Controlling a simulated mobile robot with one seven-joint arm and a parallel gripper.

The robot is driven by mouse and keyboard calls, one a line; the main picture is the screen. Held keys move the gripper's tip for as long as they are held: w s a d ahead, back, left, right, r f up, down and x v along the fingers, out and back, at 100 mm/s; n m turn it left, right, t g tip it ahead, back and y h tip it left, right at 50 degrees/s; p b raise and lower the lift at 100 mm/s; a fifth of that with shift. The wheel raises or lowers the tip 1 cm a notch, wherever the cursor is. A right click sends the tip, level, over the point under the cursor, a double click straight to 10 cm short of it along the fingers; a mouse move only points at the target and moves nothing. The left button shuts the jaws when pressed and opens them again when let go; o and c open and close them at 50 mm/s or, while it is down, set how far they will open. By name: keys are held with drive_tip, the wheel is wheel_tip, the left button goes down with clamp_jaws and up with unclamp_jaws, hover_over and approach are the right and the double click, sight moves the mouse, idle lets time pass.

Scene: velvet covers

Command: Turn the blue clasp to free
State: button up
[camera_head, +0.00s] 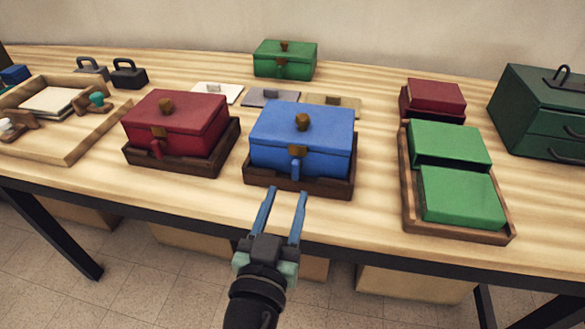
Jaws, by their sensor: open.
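The blue box (303,137) stands shut in a dark wooden tray (299,189) at the middle of the table, with a brown knob on its lid. On its front hangs the blue clasp (295,168), pointing down below a small brass plate (297,150). My gripper (288,190) comes from below in front of the box. Its two blue fingers are open and apart, with nothing between them. The fingertips are near the tray's front edge, below the clasp. I cannot tell how far they are from it.
A red box (177,124) in its own tray stands close on the left. A green box (285,60) stands behind. On the right are a tray of green boxes (458,194), a small red box (435,96) and a dark green chest (545,112). The table's front edge is near my gripper.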

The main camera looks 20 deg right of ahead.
sight(294, 172)
drive_tip(key=x, duration=0.6)
drive_tip(key=shift+w+d, duration=0.15)
clamp_jaws()
